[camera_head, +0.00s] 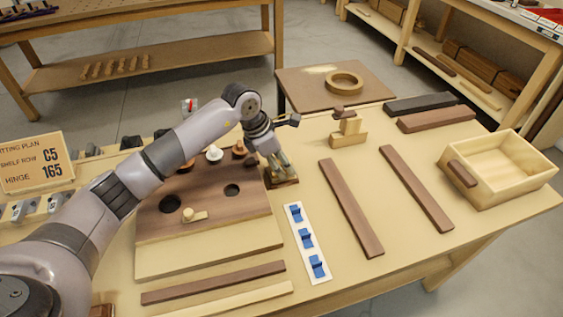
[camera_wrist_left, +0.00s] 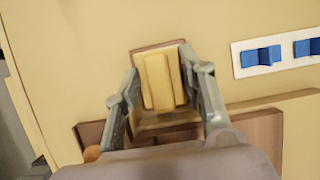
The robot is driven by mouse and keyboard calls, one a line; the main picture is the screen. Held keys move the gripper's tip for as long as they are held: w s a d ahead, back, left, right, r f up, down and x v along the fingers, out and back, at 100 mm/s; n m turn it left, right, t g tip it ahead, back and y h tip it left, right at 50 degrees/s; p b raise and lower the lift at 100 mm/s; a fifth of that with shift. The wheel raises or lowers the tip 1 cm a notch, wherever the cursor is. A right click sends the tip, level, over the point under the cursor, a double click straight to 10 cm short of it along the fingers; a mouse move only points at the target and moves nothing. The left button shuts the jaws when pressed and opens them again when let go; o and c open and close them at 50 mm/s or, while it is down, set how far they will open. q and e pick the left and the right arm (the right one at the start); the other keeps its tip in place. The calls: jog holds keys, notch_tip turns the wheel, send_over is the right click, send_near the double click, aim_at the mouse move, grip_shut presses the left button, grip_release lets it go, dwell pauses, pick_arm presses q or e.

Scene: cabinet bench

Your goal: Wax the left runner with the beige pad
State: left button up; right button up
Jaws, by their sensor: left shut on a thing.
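My left gripper (camera_head: 279,166) is beside the right edge of the dark board. It is shut on a small block with a dark brown base (camera_head: 285,182) and a beige upright grip. The left wrist view shows the beige grip (camera_wrist_left: 160,82) between the fingers (camera_wrist_left: 163,98). I cannot tell whether the base touches the bench. The left runner (camera_head: 350,207) is a long dark brown strip lying on the bench; the right runner (camera_head: 416,188) lies parallel. My right gripper is not in view.
A white strip with blue clips (camera_head: 296,213) lies between the board (camera_head: 216,205) and the left runner. A wooden tray (camera_head: 520,150) stands at the right, with a brown piece at its front. Dark bars (camera_head: 437,119) lie at the back. Bare bench surrounds the runners.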

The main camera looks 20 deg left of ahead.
pick_arm(q)
jog(key=shift+s+f, duration=0.1)
dwell(0.5)
jog(key=shift+r+p, duration=2.05)
jog(key=shift+r, duration=1.55)
jog(key=s+a+r+m+g+y, duration=0.1)
jog(key=s+m+g+y, duration=0.1)
jog(key=s+m, duration=0.8)
jog(key=s+a+r+m+g+y, duration=0.1)
jog(key=s+m+g, duration=0.4)
jog(key=s+m, duration=0.6)
jog(key=r+m+y, duration=0.1)
jog(key=m, duration=0.2)
jog(key=shift+s+r+m, duration=0.15)
jog(key=shift+s+m, duration=0.05)
jog(key=shift+m, duration=0.2)
